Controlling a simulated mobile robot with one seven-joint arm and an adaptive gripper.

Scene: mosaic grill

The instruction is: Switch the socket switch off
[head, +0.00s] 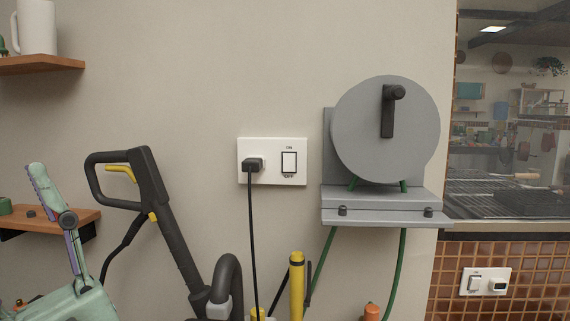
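A white socket plate (272,178) is fixed to the beige wall near the middle of the head view. A black plug (253,164) sits in its left half, with a black cord hanging straight down. The white rocker switch (289,162) is in its right half, in a dark frame, with ON printed above and OFF below. Which way the rocker is tipped is too small to tell. A second switch plate (485,291) is on the brown tiles at lower right, with a rocker on its left and a dark-and-white piece on its right. My gripper is not in view.
A grey hose reel (385,125) with a green hose juts out right of the socket plate. A black-and-yellow handle (150,185) and a mint-green object (85,300) stand at lower left. A yellow post (297,285) rises below the plate. The wall above is clear.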

